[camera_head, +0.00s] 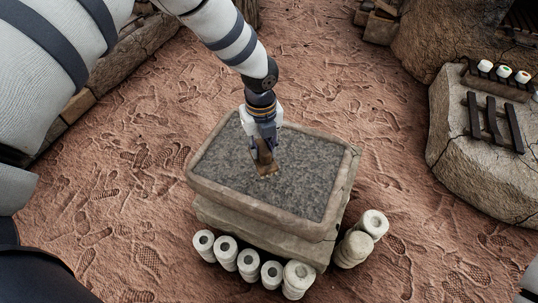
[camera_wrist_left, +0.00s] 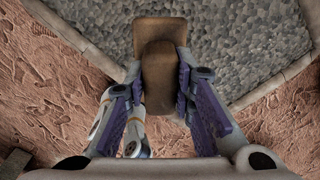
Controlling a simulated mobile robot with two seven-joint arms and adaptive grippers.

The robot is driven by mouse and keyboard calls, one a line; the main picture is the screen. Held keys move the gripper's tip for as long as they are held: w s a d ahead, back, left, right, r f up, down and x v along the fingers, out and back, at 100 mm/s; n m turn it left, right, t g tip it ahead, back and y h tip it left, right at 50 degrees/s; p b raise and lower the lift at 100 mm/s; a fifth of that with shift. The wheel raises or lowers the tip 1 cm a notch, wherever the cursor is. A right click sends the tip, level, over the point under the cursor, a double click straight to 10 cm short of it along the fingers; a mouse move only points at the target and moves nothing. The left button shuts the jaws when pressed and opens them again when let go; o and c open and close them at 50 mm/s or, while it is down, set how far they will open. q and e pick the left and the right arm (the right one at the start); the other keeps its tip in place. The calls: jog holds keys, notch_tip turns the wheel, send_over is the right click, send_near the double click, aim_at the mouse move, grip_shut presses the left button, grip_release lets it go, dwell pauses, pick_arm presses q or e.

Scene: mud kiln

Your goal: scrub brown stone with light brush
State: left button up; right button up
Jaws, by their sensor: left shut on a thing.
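My left gripper (camera_head: 264,146) points down over the grey gravel-like top of a square stone block. It is shut on a brown wooden-looking piece (camera_head: 266,166), which may be the brush. In the left wrist view the piece (camera_wrist_left: 160,82) is narrow and rounded between the fingers (camera_wrist_left: 160,105). A wider brown flat part shows at its far end (camera_wrist_left: 158,33). I cannot tell whether this flat part belongs to the held piece or is a separate stone. Contact with the gravel is unclear. My right gripper is out of view.
The square block's pale stone rim (camera_head: 255,207) surrounds the gravel. Several pale hollow cylinders (camera_head: 249,262) stand along its front, others at its right (camera_head: 372,224). A rock ledge at right holds a dark rack (camera_head: 493,122) and small coloured-top pieces (camera_head: 504,71). Reddish footprinted ground lies around.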

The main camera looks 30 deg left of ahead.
pick_arm(q)
jog(key=shift+f+b, duration=0.9)
jog(key=shift+f, duration=1.5)
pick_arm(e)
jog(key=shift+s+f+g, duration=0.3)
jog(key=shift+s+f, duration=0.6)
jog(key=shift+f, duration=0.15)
pick_arm(q)
jog(key=shift+d+f+b, duration=0.1)
jog(key=shift+f+b, duration=0.2)
jog(key=shift+f, duration=0.25)
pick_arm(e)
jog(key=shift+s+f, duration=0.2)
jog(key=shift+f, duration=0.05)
